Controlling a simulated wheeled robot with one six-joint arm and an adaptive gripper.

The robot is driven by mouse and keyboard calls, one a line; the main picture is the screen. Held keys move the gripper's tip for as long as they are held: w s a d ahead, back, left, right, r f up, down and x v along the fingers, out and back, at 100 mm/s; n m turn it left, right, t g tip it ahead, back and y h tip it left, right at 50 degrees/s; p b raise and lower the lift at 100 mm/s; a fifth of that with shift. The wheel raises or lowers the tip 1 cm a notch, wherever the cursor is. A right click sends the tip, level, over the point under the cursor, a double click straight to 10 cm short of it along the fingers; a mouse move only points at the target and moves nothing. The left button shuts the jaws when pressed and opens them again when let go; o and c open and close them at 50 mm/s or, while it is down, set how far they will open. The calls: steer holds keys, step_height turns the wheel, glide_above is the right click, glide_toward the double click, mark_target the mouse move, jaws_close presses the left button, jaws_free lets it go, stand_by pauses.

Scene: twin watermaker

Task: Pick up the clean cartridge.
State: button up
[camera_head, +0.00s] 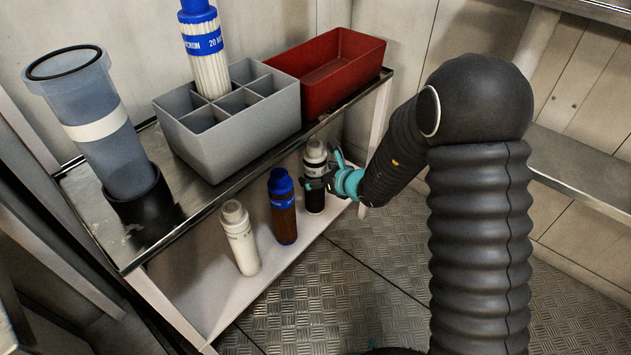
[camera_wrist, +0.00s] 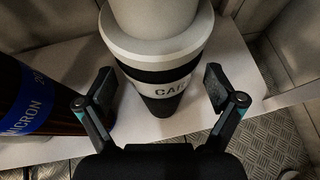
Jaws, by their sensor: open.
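A white pleated cartridge (camera_head: 208,62) with a blue cap and blue 20-micron band stands upright in the grey divided bin (camera_head: 240,147) on the upper shelf; it looks clean. On the lower shelf stand a cream cartridge (camera_head: 240,240), a brown cartridge (camera_head: 285,217) with blue cap and band, and a black-and-white cartridge (camera_head: 315,195). My gripper (camera_head: 322,173) is at this last one. In the wrist view, my open gripper (camera_wrist: 160,88) has one finger on each side of the black-and-white cartridge (camera_wrist: 155,72), with gaps visible. Its label reads "CA", partly hidden. The brown cartridge (camera_wrist: 30,105) is left of the fingers.
A clear blue-grey housing (camera_head: 105,145) stands in a black holder at the upper shelf's left end. A red bin (camera_head: 335,95) is at its right end. The upper shelf (camera_head: 240,200) overhangs the lower shelf (camera_head: 215,300). The metal floor in front is clear.

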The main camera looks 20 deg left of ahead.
steer(key=shift+x, duration=0.8)
steer(key=shift+c, duration=0.3)
steer(key=c, duration=1.5)
steer(key=shift+r, duration=0.1)
